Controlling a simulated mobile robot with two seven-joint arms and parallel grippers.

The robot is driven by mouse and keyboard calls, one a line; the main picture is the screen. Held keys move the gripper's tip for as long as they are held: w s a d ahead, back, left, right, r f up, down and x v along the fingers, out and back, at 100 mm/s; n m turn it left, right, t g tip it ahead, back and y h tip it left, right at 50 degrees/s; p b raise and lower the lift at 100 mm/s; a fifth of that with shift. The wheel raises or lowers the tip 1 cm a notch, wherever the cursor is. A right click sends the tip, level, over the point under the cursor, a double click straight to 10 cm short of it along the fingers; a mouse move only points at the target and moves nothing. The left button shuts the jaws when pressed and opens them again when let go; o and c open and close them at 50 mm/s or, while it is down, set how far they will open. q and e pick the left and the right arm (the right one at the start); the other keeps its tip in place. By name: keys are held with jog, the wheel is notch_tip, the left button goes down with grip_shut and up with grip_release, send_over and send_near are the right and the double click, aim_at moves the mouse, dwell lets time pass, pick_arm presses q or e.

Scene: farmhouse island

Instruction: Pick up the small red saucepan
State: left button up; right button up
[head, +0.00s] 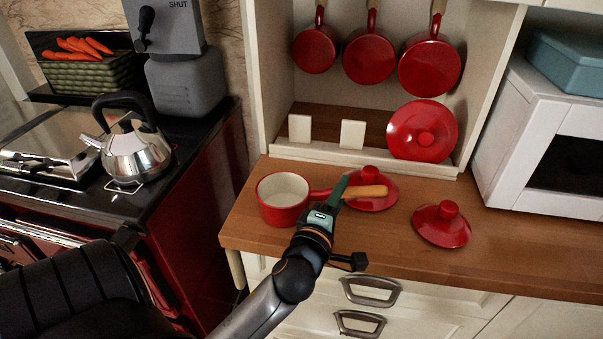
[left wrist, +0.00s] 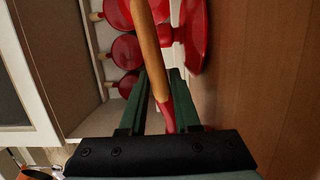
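The small red saucepan (head: 283,206), cream inside, stands upright on the wooden counter. Its red handle with a wooden grip (head: 366,191) points right. My left gripper (head: 339,191) reaches over the handle from the front, its green fingers near where red meets wood. In the left wrist view the wooden grip (left wrist: 150,45) and red part of the handle pass between the two fingers (left wrist: 160,78). The fingers look apart, with gaps beside the handle. The pan's bowl is hidden in that view. My right gripper is not in view.
Red lids lie on the counter, one behind the handle (head: 372,203) and one to the right (head: 441,224). A larger lid (head: 423,131) leans in the cabinet below hanging red pans (head: 369,57). A kettle (head: 136,150) stands left on the stove. A white microwave (head: 507,142) stands right.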

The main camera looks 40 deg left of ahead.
pick_arm(q)
grip_shut()
jog(key=shift+r, duration=0.15)
dwell(0.8)
